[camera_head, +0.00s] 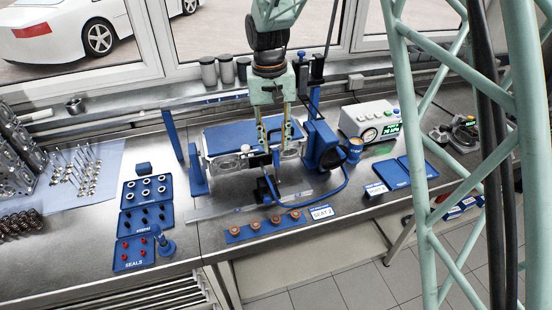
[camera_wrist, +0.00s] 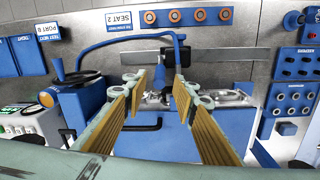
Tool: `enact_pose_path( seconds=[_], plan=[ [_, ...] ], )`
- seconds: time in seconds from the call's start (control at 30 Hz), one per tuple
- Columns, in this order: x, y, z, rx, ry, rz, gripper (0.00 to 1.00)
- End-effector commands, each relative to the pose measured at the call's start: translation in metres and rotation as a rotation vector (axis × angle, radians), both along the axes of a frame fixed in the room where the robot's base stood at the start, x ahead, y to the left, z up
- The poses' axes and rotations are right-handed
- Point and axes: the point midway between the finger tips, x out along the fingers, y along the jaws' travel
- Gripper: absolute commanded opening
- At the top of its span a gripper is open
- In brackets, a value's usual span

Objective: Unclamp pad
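A cylinder head (camera_head: 228,161), light metal, sits in a blue fixture under a blue plate (camera_head: 228,135). The wrist view shows the plate (camera_wrist: 160,140) with a black bar handle (camera_wrist: 143,126). A small dark-and-blue clamp-like part (camera_head: 266,188) stands at the fixture's front; in the wrist view a blue upright part (camera_wrist: 178,50) shows there. I cannot tell which part is the pad. My gripper (camera_head: 273,148) points down over the fixture. In the wrist view my gripper (camera_wrist: 160,86) has its fingers apart, with nothing seen held between them; parts below are partly hidden.
A blue strip with several copper-coloured rings (camera_head: 268,222) lies in front, beside a SEAT 2 label (camera_head: 321,212). A blue round-faced unit (camera_head: 322,145) with a blue hose stands right of the fixture. Blue parts trays (camera_head: 147,190) lie left. A tester box (camera_head: 370,121) stands right.

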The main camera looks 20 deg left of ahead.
Motion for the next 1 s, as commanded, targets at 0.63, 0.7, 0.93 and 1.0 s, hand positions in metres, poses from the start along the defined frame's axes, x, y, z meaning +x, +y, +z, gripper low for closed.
enact_pose_path(
  seconds=[0.63,0.7,0.93,1.0],
  plan=[
    [0.002,-0.003,-0.069,0.0,-0.001,0.0,0.26],
    [0.002,-0.003,-0.072,0.0,-0.001,0.0,0.26],
    [0.002,-0.003,-0.074,0.0,-0.001,0.0,0.26],
    [0.002,-0.003,-0.074,0.0,-0.001,0.0,0.26]
  ],
)
